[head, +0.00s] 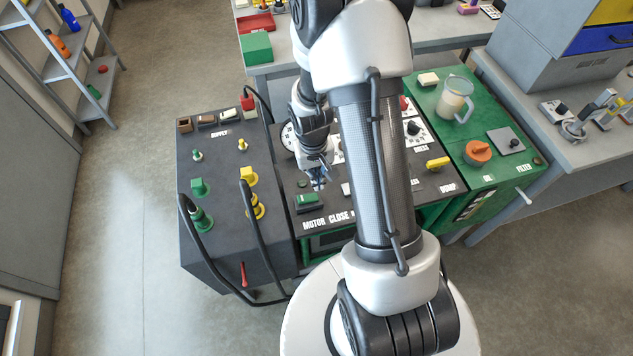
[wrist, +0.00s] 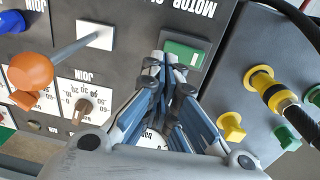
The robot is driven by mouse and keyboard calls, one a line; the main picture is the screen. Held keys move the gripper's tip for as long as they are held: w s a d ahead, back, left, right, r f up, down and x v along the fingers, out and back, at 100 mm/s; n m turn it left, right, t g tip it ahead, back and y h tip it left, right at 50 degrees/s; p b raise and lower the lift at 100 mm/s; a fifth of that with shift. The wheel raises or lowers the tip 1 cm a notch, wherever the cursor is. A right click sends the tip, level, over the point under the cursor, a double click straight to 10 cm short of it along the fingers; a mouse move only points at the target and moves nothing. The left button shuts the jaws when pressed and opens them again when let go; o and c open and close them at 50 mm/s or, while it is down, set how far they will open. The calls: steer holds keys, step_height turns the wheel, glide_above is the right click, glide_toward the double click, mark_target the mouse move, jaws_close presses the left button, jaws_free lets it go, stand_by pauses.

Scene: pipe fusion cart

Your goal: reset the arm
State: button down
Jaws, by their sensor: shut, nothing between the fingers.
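My arm reaches from the base at the bottom of the head view up and over the cart's dark control panel (head: 285,195). My gripper (head: 320,184) points down over that panel, near the green motor switch (head: 308,201). In the wrist view my gripper (wrist: 168,62) is shut and empty, its fingertips together beside the green switch (wrist: 186,55). Whether the tips touch the panel cannot be told. My arm hides the middle of the panel in the head view.
Right, a green unit (head: 455,160) bears a clear jug (head: 455,98) and an orange knob (head: 478,152). In the wrist view an orange-tipped lever (wrist: 30,72) stands up. Open floor (head: 110,240) lies left.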

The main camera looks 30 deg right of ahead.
step_height(320, 180, up, 8)
steer(key=d+p, duration=0.1)
steer(key=shift+d+p, duration=0.2)
steer(key=shift+p, duration=0.2)
